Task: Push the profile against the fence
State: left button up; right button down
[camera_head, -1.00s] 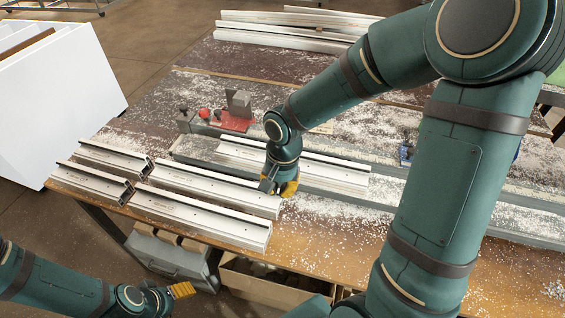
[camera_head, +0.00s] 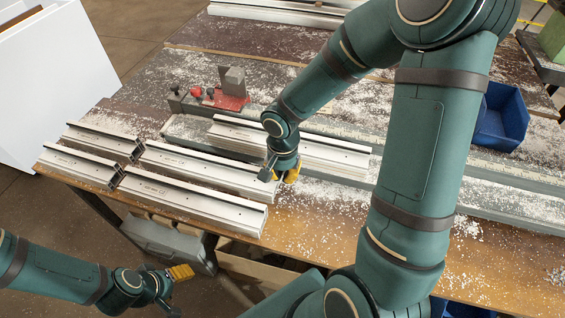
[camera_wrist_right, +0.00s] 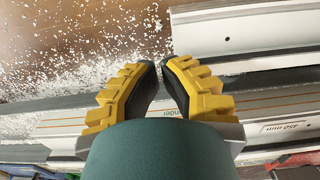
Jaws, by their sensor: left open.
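A silver-white profile (camera_head: 335,155) lies lengthwise along the grey bed on the bench; in the right wrist view it carries orange stripes and a "450 mm" label (camera_wrist_right: 289,126). My right gripper (camera_head: 287,175) points down at the near side of this profile. In the right wrist view its yellow fingers (camera_wrist_right: 160,68) have their tips nearly together, with nothing visible between them. They hide part of the profile; I cannot tell whether they touch it. The fence is not clearly distinguishable. My left gripper (camera_head: 182,273) hangs open and empty before the bench's front edge.
Two longer profiles, one behind (camera_head: 205,170) and one in front (camera_head: 190,205), lie left of my right gripper. Shorter profiles (camera_head: 80,165) lie further left. A red clamp block (camera_head: 232,100) stands behind. A blue bin (camera_head: 502,118) is at right. Chips cover the wood.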

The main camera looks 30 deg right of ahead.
jog(key=shift+w+d+r+p, duration=0.2)
jog(key=shift+w+d+p, duration=0.1)
jog(key=shift+w+d, duration=0.75)
pick_arm(q)
jog(key=shift+w+r, duration=0.15)
jog(key=shift+r, duration=0.3)
pick_arm(e)
jog(key=shift+w+d, duration=0.3)
jog(key=shift+d, duration=0.15)
jog(key=shift+w+d, duration=1.1)
jog(key=shift+d, duration=0.25)
pick_arm(q)
jog(key=shift+r, duration=0.1)
jog(key=shift+a, duration=0.1)
